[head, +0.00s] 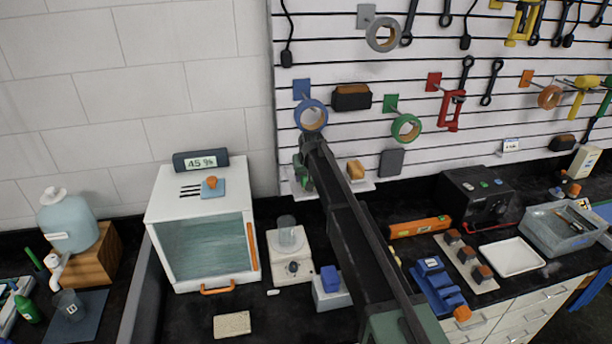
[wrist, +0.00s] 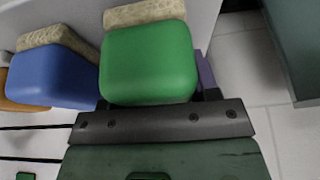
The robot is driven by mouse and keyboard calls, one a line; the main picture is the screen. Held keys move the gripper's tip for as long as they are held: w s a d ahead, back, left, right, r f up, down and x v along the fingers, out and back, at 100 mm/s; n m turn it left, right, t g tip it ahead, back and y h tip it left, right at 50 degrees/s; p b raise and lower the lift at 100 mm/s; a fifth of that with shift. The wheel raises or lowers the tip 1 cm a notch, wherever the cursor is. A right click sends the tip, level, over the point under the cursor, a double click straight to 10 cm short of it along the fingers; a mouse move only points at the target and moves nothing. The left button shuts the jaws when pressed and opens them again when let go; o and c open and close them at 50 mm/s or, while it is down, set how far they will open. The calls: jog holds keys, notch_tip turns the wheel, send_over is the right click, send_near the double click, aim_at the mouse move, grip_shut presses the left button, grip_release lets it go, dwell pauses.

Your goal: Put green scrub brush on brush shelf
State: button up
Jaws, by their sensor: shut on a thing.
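The green scrub brush (wrist: 150,62) fills the middle of the wrist view, its beige bristles facing away from my gripper (wrist: 157,101). My gripper is shut on its green block. In the head view the gripper (head: 304,165) is at the wall, with a bit of the green brush (head: 299,178) showing by it. The white brush shelf (head: 362,187) juts from the slatted wall, partly hidden by my arm. A blue brush (wrist: 48,75) sits just left of the green one in the wrist view. I cannot tell whether the green brush touches the shelf.
An orange brush (head: 356,169) stands on the shelf right of my arm. A blue tape roll (head: 311,115) hangs just above the gripper. A white glass-fronted cabinet (head: 203,225) stands below left. A scale with a beaker (head: 290,238) and a blue block (head: 330,279) are on the black counter.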

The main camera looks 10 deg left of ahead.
jog(key=shift+w+a+f+b, duration=0.2)
jog(key=shift+w+f+b, duration=0.3)
jog(key=shift+w+f, duration=0.05)
jog(key=shift+s+r, duration=0.15)
jog(key=shift+r, duration=0.1)
jog(key=shift+f, duration=0.3)
jog(key=o, duration=0.8)
jog(key=shift+r, duration=0.15)
jog(key=shift+o, duration=0.2)
